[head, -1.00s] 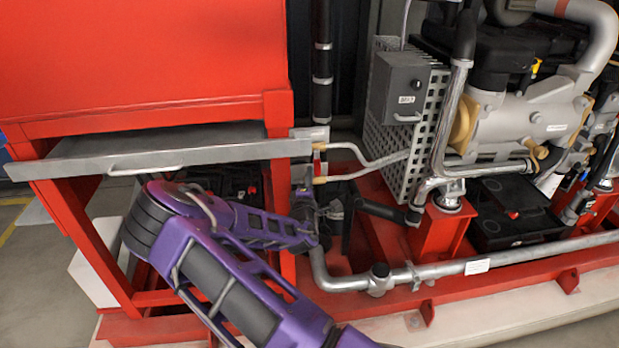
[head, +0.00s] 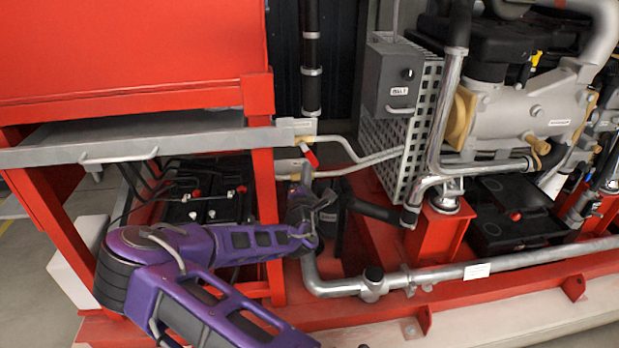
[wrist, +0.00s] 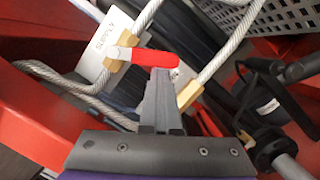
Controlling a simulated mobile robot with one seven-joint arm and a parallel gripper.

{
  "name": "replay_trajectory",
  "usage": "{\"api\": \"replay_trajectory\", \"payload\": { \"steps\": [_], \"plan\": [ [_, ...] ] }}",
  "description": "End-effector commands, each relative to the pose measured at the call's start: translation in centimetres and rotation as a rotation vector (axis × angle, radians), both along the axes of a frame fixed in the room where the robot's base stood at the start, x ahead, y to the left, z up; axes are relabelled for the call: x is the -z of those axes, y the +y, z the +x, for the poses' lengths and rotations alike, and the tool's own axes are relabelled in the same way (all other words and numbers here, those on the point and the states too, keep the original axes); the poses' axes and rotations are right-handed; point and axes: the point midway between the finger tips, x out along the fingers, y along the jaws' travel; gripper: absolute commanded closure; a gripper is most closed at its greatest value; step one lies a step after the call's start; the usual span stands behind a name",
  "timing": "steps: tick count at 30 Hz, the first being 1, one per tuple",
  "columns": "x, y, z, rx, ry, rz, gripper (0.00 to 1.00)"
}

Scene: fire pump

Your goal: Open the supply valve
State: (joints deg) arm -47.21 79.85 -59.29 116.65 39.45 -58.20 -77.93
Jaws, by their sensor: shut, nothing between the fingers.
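A small valve with a red lever handle (head: 310,157) sits on the thin pipe beside the red frame in the head view. A white tag (wrist: 97,42) is fixed by its brass body in the wrist view; I cannot read it surely. The red lever (wrist: 150,57) lies nearly level across the wrist view. My gripper (wrist: 162,73) is shut and empty, its fingertips at the lever's lower edge near its right end; I cannot tell whether they touch. A second red handle (wrist: 208,122) shows right of the fingers. In the head view, my gripper (head: 306,170) is just below the upper lever.
A grey tray (head: 130,140) and the red frame post (head: 262,200) stand left of the valves. A batteries' black box (head: 210,195) lies under the tray. The perforated guard (head: 415,140) and a black hose (head: 370,208) are at right. Metal pipes run close around my gripper.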

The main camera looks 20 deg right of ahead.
Motion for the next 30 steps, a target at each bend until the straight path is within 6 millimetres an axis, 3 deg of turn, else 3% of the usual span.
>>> {"api": "replay_trajectory", "payload": {
  "steps": [30],
  "plan": [
    [-2.9,-4.2,-1.0,0.005,-0.003,0.012,1.00]
  ]
}}
